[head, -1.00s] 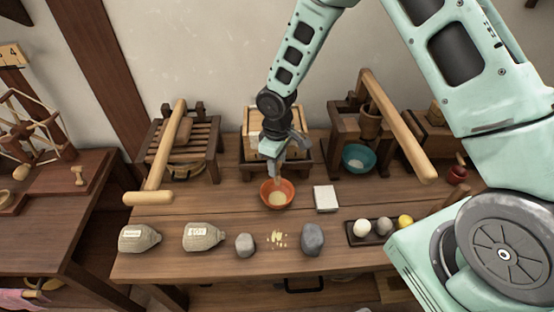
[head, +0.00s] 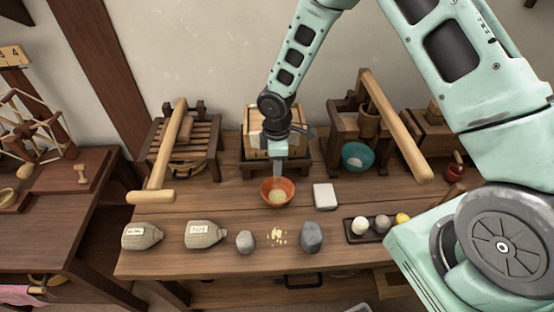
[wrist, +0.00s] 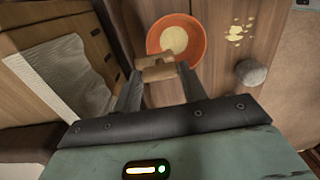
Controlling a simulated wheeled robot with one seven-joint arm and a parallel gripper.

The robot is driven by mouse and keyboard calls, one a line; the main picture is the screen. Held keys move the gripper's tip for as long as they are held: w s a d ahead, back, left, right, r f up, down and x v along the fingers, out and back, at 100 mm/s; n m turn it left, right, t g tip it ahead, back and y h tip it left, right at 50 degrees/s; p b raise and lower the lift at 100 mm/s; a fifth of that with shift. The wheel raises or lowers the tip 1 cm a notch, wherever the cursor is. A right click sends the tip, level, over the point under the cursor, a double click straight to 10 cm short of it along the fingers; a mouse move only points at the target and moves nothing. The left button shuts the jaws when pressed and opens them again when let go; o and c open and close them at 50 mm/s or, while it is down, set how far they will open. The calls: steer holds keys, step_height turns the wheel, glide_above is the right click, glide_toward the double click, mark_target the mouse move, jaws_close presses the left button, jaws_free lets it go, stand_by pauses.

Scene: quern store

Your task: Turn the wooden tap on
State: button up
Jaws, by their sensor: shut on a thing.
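The wooden tap (wrist: 157,69) is a pale wooden piece in the wrist view, between the ends of my fingers. My gripper (wrist: 160,82) is shut on it; the gripper also shows in the head view (head: 279,177), pointing down in front of the wooden box (head: 262,143). In the head view my gripper hides the tap. An orange bowl (head: 286,188) with pale contents stands just in front of and below my gripper. The bowl also shows past the tap in the wrist view (wrist: 199,50).
A white block (head: 324,196) lies right of the bowl. Grey stones (head: 312,237), yellow crumbs (head: 278,237) and two labelled sacks (head: 205,234) lie along the front. Wooden presses stand on both sides, one with a teal bowl (head: 357,157).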

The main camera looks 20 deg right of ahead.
steer(key=shift+w+r, duration=0.1)
steer(key=o, duration=1)
step_height(320, 180, up, 17)
steer(key=shift+r+b, duration=0.15)
steer(key=shift+b, duration=0.2)
